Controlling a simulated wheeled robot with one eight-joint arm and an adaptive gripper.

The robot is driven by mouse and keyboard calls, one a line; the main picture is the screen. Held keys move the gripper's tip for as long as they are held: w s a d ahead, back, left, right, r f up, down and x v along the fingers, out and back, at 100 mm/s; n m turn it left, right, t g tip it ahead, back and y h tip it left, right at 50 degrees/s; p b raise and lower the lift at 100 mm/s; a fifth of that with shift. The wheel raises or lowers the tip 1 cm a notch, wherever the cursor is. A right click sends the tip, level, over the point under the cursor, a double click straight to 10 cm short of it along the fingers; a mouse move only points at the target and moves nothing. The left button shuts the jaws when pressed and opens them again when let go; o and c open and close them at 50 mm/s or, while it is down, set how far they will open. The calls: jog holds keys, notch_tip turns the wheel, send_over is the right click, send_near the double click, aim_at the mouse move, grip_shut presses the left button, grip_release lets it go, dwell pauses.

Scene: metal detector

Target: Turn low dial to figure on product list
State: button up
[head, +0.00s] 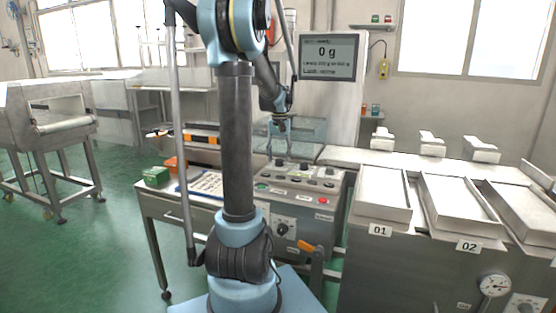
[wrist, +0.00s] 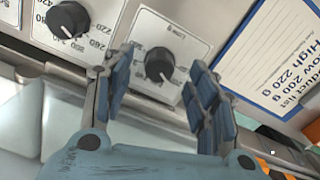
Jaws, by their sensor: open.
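In the wrist view, the low dial (wrist: 160,64) is a black knob with a pale pointer line on a white plate; the lettering appears upside down. My gripper (wrist: 159,66) is open, its two blue-padded fingers on either side of the dial in the picture. I see no clear contact with the knob. In the head view, my gripper (head: 279,124) is above the grey control panel (head: 268,189). The product list (wrist: 270,62), white with a blue border, reads low 200 g and high 220 g. The low dial's setting is not legible.
A second black dial (wrist: 68,19) with a numbered scale is beside the low dial. A display (head: 328,57) reads 0 g. A green box (head: 156,176) is on the bench at left. Metal trays (head: 383,197) marked 01 and 02 stand at right.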

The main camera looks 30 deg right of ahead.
aim_at(279, 159)
notch_tip(279, 159, up, 11)
jog(key=shift+f, duration=0.2)
jog(key=shift+a, duration=0.1)
dwell(0.5)
